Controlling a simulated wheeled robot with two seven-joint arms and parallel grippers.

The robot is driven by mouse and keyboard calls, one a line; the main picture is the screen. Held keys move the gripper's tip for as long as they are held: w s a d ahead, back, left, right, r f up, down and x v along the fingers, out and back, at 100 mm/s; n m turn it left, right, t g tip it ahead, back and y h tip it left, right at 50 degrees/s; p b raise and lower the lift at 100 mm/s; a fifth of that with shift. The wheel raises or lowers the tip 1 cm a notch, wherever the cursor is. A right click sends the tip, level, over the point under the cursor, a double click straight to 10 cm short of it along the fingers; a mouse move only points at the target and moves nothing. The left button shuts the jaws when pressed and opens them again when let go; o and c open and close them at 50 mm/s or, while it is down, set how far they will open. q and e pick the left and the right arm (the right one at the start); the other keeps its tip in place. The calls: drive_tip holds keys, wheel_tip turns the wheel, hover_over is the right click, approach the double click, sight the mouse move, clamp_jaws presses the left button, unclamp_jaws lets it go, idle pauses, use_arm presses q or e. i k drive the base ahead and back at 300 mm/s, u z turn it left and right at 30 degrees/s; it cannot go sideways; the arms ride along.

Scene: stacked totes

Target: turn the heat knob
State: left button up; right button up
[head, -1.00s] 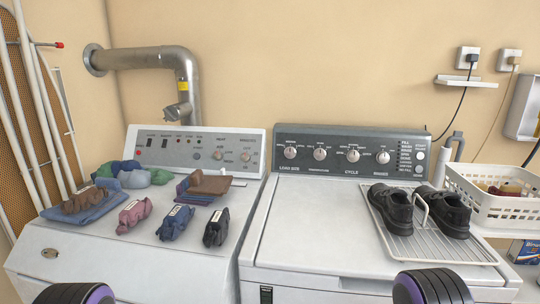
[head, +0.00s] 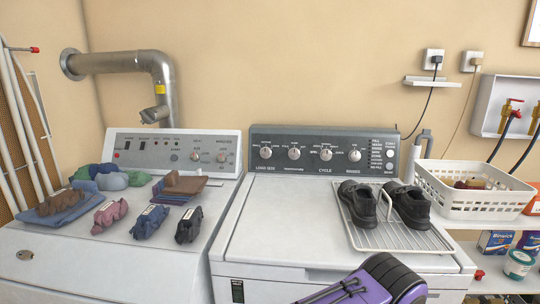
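The white dryer at left has a grey control panel (head: 150,143) with two round knobs near its right end, a left knob (head: 195,156) and a right knob (head: 221,157). Their small labels are too blurred to read surely, so I cannot tell which is the heat knob. The washer at right has a dark panel (head: 340,170) with several silver knobs, labelled load size, cycle and rinses among others. A purple and black part of my arm shows at the bottom, right of centre, in front of the washer. Neither gripper is visible, and nothing touches the knobs.
Folded cloths (head: 180,186) and several rolled socks (head: 150,221) lie on the dryer top. A wire rack (head: 420,242) with black shoes (head: 411,203) stands on the washer. A white basket (head: 480,203) is at right. The washer lid's left part is clear.

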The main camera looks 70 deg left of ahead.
sight(194, 156)
drive_tip(key=z, duration=0.25)
drive_tip(key=k, duration=1.05)
drive_tip(key=u, duration=1.2)
